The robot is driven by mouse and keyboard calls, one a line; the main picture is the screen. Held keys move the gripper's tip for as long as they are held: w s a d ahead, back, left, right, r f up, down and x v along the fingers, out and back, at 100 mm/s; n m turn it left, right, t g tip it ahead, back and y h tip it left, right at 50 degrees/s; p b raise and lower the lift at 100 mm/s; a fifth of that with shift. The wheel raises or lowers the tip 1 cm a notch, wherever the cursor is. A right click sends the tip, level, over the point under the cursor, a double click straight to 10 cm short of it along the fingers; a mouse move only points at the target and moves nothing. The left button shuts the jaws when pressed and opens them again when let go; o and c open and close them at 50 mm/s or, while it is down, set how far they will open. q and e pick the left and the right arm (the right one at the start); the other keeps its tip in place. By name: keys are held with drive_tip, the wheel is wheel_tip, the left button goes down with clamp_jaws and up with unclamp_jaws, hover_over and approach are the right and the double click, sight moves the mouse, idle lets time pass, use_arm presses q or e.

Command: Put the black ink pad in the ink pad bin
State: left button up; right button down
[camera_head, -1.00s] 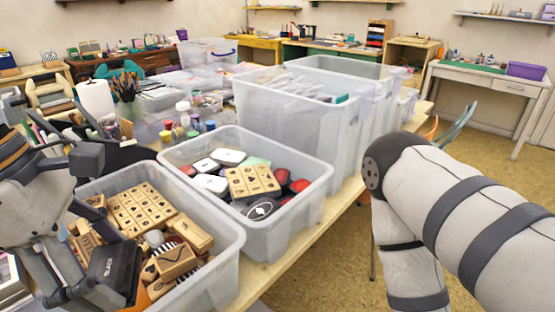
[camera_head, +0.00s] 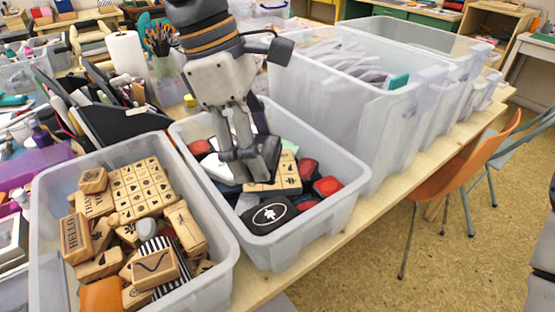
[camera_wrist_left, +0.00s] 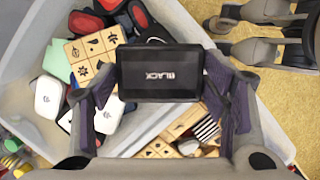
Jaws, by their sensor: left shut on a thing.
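The black ink pad, a flat black box lettered "BLACK", shows in the left wrist view (camera_wrist_left: 160,75) and in the head view (camera_head: 266,154). My left gripper (camera_head: 248,162) is shut on it and holds it over the ink pad bin (camera_head: 312,228). In the left wrist view the gripper fingers (camera_wrist_left: 160,98) stand on both sides of the pad. The bin is a clear plastic tub with red, black and white ink pads and a wooden stamp block inside. The arm and pad hide part of its contents.
A clear bin of wooden stamps (camera_head: 205,272) stands left of the ink pad bin. A taller clear bin (camera_head: 335,95) stands behind it to the right. A pen organizer (camera_head: 110,115) and a paper towel roll (camera_head: 127,53) are at the back left. An orange chair (camera_head: 470,160) stands beside the table.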

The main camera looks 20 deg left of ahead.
sight(281, 178)
use_arm(q)
drive_tip(key=w+f, duration=0.6)
drive_tip(key=w, duration=0.1)
drive_tip(key=shift+w+f+b, duration=0.25)
drive_tip(key=shift+f+b, duration=0.15)
drive_tip(key=shift+w+f, duration=0.25)
drive_tip(key=f, duration=0.3)
drive_tip(key=shift+w+f+b, duration=0.3)
drive_tip(key=shift+w, duration=0.1)
use_arm(e)
drive_tip(key=shift+s+f+g, duration=0.4)
drive_tip(key=shift+s+f, duration=0.45)
drive_tip(key=shift+s, duration=0.05)
use_arm(q)
drive_tip(key=shift+f, duration=0.1)
drive_tip(key=o, duration=1.2)
